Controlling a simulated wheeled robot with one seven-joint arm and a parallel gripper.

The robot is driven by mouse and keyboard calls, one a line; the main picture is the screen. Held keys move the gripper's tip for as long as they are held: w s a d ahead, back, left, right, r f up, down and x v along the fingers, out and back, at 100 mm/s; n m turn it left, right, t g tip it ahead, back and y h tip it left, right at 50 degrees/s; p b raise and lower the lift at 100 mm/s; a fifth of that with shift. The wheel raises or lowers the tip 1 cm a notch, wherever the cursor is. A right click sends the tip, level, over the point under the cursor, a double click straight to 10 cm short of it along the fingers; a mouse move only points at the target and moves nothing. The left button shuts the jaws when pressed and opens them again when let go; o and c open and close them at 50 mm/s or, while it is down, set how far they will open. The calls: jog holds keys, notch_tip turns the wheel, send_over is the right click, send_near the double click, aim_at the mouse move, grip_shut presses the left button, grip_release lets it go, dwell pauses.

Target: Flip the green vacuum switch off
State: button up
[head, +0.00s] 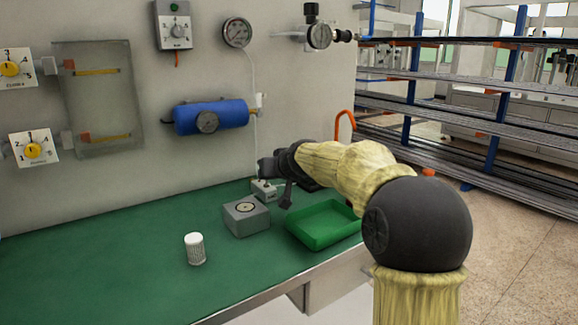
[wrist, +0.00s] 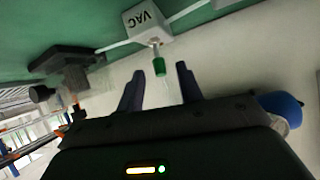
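The VAC switch box (wrist: 148,20) is a small white box on the green bench top, seen upside down in the wrist view. Its switch lever ends in a green tip (wrist: 159,66) and sticks out toward my gripper (wrist: 160,70). My gripper is open, with one dark finger on each side of the green tip and visible gaps between. Nothing is held. In the head view the white box (head: 264,190) sits beside the wall, close to my gripper, and its lever is too small to make out.
A grey box with a round top mark (head: 246,217), a green tray (head: 322,226) and a white lidded jar (head: 195,249) stand on the green bench (head: 110,270). A blue cylinder (head: 212,117) is on the wall above. The bench's left part is clear.

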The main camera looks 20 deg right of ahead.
jog(key=v, duration=1.4)
jog(key=shift+b, duration=0.4)
